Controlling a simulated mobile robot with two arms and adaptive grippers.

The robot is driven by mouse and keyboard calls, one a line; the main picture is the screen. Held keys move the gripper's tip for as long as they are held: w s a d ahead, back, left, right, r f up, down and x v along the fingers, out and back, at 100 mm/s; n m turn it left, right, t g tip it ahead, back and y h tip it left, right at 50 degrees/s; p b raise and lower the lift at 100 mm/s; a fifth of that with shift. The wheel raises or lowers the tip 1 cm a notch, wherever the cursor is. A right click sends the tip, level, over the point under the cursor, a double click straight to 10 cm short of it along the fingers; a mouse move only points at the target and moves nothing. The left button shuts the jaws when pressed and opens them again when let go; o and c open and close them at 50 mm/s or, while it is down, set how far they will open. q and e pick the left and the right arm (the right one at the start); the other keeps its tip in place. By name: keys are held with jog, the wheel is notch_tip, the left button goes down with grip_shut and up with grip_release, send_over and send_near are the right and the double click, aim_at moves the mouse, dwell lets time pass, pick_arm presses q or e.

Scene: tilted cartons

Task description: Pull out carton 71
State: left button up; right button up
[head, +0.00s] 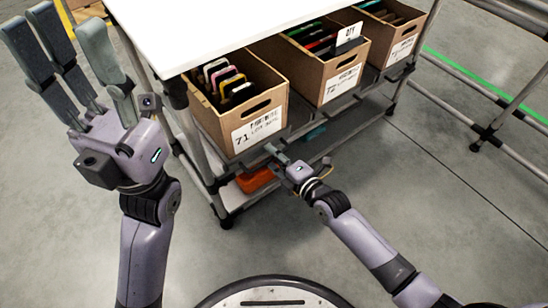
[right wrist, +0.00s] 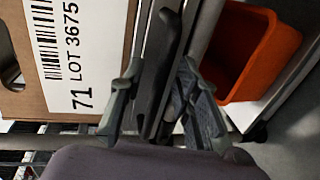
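Carton 71 (head: 259,124) is an open brown cardboard box at the near end of the tilted shelf, with a hand hole and a white "71" label on its front. In the right wrist view its front (right wrist: 30,60) and label lie at the left. My right gripper (head: 275,154) is just below the carton's front, at the shelf's front edge. In its wrist view its fingers (right wrist: 160,78) are apart, on either side of a dark bar; whether they touch it I cannot tell. My left gripper (head: 70,32) is raised, open and empty, at the far left.
Carton 72 (head: 342,84) and another carton (head: 402,47) stand further along the shelf. A white top (head: 215,25) overhangs the cartons. An orange bin (head: 255,180) sits below; it also shows in the right wrist view (right wrist: 255,55). Floor to the right is clear up to a metal rack.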

grip_shut()
dwell(0.3)
dwell(0.6)
